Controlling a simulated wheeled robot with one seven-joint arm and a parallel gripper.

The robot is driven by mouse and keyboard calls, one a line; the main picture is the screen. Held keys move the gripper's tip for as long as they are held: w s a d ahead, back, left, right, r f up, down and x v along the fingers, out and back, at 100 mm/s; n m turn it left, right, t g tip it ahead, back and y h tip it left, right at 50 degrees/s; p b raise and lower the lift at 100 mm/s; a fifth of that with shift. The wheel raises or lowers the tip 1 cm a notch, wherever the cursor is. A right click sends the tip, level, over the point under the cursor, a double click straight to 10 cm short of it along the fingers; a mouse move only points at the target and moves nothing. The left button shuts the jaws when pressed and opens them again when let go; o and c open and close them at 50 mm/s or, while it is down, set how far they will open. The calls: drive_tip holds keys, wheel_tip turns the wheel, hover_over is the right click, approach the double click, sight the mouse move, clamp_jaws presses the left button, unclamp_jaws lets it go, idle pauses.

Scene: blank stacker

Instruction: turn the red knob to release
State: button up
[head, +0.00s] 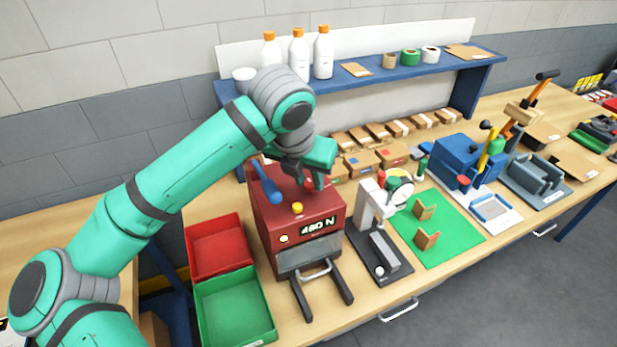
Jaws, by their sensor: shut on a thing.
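A red press-like machine (298,222) with a display reading "480 N" stands on the bench in the head view. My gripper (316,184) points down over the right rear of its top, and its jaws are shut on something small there. A small reddish patch shows at the fingers and seems to be the red knob (308,183), mostly hidden by the gripper. A blue lever (267,184) and a yellow button (297,208) are on the machine to the left of the fingers.
A red bin (217,247) and a green bin (235,308) lie left of the machine. A white-and-grey press (372,212) stands close on its right, beside a green mat (458,238). Small boxes (361,162) and a blue shelf (375,76) with bottles are behind.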

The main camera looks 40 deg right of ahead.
drive_tip(key=shift+w, duration=0.1)
drive_tip(key=m, duration=0.1)
drive_tip(key=m+g, duration=0.1)
drive_tip(key=m, duration=0.2)
drive_tip(key=shift+w+a+m+g+h, duration=0.1)
drive_tip(key=shift+w+m+g+h, duration=0.2)
drive_tip(key=shift+g, duration=0.1)
drive_tip(key=m+g, duration=0.1)
drive_tip(key=m, duration=0.3)
drive_tip(key=shift+w+m+g, duration=0.15)
drive_tip(key=shift+m+g, duration=0.15)
drive_tip(key=shift+g, duration=0.1)
drive_tip(key=m+g+y, duration=0.1)
drive_tip(key=m, duration=0.3)
drive_tip(key=shift+w, duration=0.15)
drive_tip(key=shift+w+d+m+g+y, duration=0.1)
drive_tip(key=shift+m+g+y, duration=0.15)
drive_tip(key=shift+m, duration=0.5)
drive_tip(key=shift+s+d+m+g+y, duration=0.15)
drive_tip(key=shift+m+g, duration=0.15)
drive_tip(key=shift+m, duration=0.5)
drive_tip(key=shift+w+d+m+g+y, duration=0.15)
drive_tip(key=shift+m+g+y, duration=0.1)
drive_tip(key=shift+m, duration=0.5)
drive_tip(key=shift+a, duration=0.15)
drive_tip(key=o, duration=1.1)
drive_tip(key=shift+c, duration=0.2)
